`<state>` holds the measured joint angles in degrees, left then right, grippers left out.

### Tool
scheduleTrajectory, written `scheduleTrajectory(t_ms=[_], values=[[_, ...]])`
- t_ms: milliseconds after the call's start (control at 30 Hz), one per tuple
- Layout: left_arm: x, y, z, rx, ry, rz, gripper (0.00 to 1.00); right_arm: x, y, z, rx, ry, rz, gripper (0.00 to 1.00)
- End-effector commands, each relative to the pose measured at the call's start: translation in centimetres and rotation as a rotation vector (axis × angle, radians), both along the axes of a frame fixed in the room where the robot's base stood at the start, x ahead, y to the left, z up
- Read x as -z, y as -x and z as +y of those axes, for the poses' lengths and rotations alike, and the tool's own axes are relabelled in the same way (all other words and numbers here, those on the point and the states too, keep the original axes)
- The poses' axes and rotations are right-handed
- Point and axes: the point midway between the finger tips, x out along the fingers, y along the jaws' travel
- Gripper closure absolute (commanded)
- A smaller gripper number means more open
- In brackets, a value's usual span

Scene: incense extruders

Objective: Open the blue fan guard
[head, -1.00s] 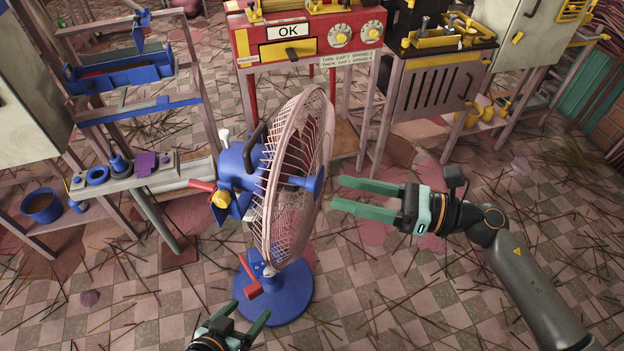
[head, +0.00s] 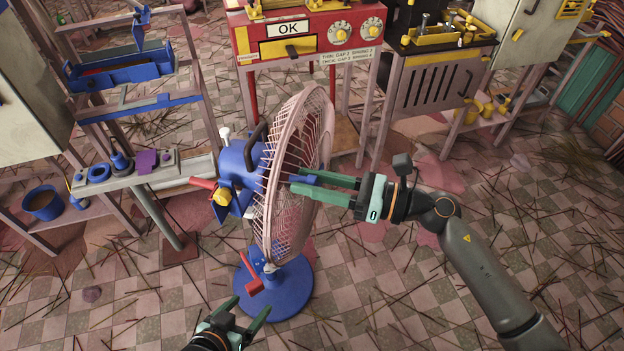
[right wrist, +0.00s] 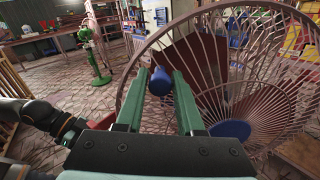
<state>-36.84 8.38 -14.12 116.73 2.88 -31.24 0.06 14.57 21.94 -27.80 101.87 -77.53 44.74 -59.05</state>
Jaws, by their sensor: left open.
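The fan stands upright on a round blue base (head: 290,297), with a pinkish wire fan guard (head: 326,125) facing right. A blue knob (head: 309,179) sticks out from the front of the guard. My right gripper (head: 293,184) is at the guard's front, its green fingers open and level with the knob. In the right wrist view the blue knob (right wrist: 160,81) shows between the fingertips, with a gap visible beside it; I cannot tell if they touch. My left gripper (head: 250,306) is open and empty, low in front of the fan base.
A red machine marked OK (head: 300,40) stands behind the fan. A shelf with blue parts (head: 120,165) stands at left, close to the fan's rear. A black-topped cabinet (head: 435,75) is at back right. The tiled floor at right is clear except for scattered sticks.

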Motion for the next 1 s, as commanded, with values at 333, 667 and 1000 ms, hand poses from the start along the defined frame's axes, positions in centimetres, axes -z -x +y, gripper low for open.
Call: scheduleTrajectory(t_ms=[333, 667, 1000], values=[[-0.02, -0.02, -0.08, -0.001, 0.002, 0.000, 0.20, 0.02, 0.01, -0.03, 0.000, 0.000, 0.000, 1.00], [-0.03, -0.04, -0.07, -0.001, 0.002, 0.000, 0.20, 0.03, 0.02, -0.04, 0.000, 0.000, 0.000, 1.00], [-0.05, -0.06, -0.05, -0.001, 0.002, 0.000, 0.20, 0.03, 0.01, -0.03, 0.000, 0.001, 0.000, 1.00]])
